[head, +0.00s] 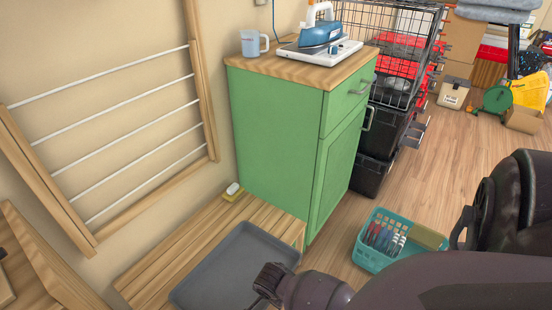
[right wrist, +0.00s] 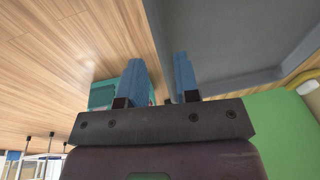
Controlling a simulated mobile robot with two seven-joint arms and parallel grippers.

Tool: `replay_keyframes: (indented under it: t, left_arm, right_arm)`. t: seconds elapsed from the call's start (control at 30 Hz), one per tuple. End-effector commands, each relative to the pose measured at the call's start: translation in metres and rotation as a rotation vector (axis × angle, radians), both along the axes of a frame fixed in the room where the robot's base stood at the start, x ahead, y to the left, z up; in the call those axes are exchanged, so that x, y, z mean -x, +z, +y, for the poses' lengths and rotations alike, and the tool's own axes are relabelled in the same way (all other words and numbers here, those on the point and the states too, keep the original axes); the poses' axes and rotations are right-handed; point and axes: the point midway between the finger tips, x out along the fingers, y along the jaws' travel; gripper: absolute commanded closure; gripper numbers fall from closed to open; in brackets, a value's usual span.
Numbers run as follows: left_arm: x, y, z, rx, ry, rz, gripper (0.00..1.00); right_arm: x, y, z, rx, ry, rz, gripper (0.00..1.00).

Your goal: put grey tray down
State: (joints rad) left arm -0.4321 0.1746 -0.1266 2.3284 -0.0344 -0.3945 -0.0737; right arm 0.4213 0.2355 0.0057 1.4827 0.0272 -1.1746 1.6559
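The grey tray (head: 225,272) is a shallow rectangle over the wooden slatted bench (head: 165,258) at the bottom of the head view. I cannot tell whether its underside touches the slats. My right gripper (head: 262,294) is at the tray's right side. In the right wrist view its two blue fingers (right wrist: 159,78) stand apart, with the tray's rim running between them. One finger is over the tray's inside (right wrist: 235,35), the other outside it. Clear space shows between the fingers, and no grip on the rim is visible. My left gripper is not in view.
A green cabinet (head: 268,145) with an iron (head: 320,34) and mug (head: 254,43) on top stands behind the tray. A teal basket (head: 370,258) is on the floor to the right. A drying rack (head: 110,120) is on the left wall.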

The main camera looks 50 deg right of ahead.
Motion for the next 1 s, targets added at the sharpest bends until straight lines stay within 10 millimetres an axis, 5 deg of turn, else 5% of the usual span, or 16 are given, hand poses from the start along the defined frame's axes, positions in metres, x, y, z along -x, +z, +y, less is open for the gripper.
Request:
replay_keyframes:
  t: [0.1,0.33,1.0]
  left_arm:
    - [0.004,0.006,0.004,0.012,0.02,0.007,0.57]
    - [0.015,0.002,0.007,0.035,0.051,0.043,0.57]
    - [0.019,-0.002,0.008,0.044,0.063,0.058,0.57]
  right_arm:
    - [-0.002,0.032,0.003,-0.002,-0.003,-0.016,0.71]
    - [0.005,0.061,0.008,0.0,-0.002,-0.009,0.71]
    - [0.01,0.067,0.009,0.0,-0.001,0.001,0.71]
